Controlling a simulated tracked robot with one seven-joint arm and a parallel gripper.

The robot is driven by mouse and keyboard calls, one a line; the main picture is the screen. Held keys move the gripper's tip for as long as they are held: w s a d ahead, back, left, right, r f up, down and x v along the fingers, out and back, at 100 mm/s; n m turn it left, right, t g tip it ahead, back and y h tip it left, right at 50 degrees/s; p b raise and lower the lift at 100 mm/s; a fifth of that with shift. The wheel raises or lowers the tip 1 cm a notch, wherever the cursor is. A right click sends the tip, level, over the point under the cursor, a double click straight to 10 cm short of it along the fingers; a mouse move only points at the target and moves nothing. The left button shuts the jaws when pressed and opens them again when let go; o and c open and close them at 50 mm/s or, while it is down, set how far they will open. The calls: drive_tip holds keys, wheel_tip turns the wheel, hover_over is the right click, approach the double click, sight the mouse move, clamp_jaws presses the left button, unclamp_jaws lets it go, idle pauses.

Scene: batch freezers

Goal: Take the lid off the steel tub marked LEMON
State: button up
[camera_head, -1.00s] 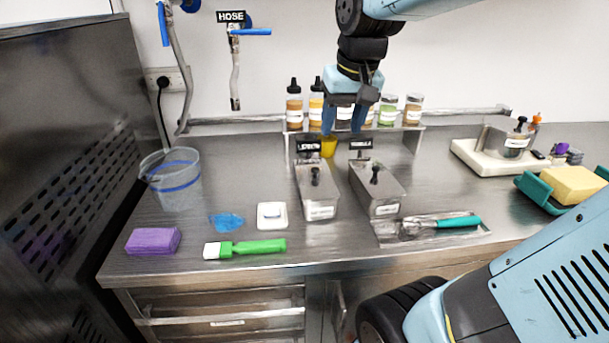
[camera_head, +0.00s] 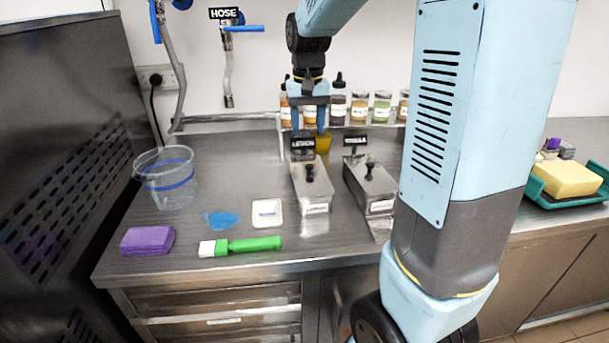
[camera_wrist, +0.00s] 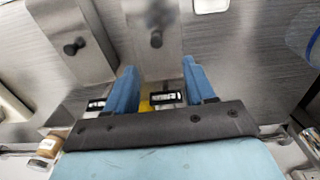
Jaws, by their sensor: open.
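My gripper (camera_head: 308,127) is open and empty, pointing down above the tub's rear end near the sign, apart from the knob. In the wrist view, the lid (camera_wrist: 139,48) and its knob (camera_wrist: 156,39) lie ahead of my open fingers, roughly centred between them. A second lidded steel tub (camera_head: 377,205) stands to the right; it also shows at left in the wrist view (camera_wrist: 65,22).
A rear shelf holds bottles and jars (camera_head: 360,107), close to my gripper. A yellow item (camera_head: 323,144) sits behind the tubs. A clear bucket (camera_head: 168,180), purple sponge (camera_head: 147,240), white dish (camera_head: 267,213) and green-handled brush (camera_head: 250,244) are left.

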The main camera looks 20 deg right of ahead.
hover_over(309, 164)
drive_tip(key=f, duration=0.5)
drive_tip(key=shift+s+a+f, duration=0.2)
drive_tip(key=shift+s+a, duration=0.1)
drive_tip(key=shift+w+d+f, duration=0.1)
drive_tip(key=shift+d+f, duration=0.05)
drive_tip(key=shift+f, duration=1.15)
drive_tip(key=shift+w+d+f, duration=0.1)
drive_tip(key=shift+d+f, duration=0.05)
drive_tip(key=shift+f, duration=1.15)
drive_tip(key=shift+c, duration=0.5)
clamp_jaws()
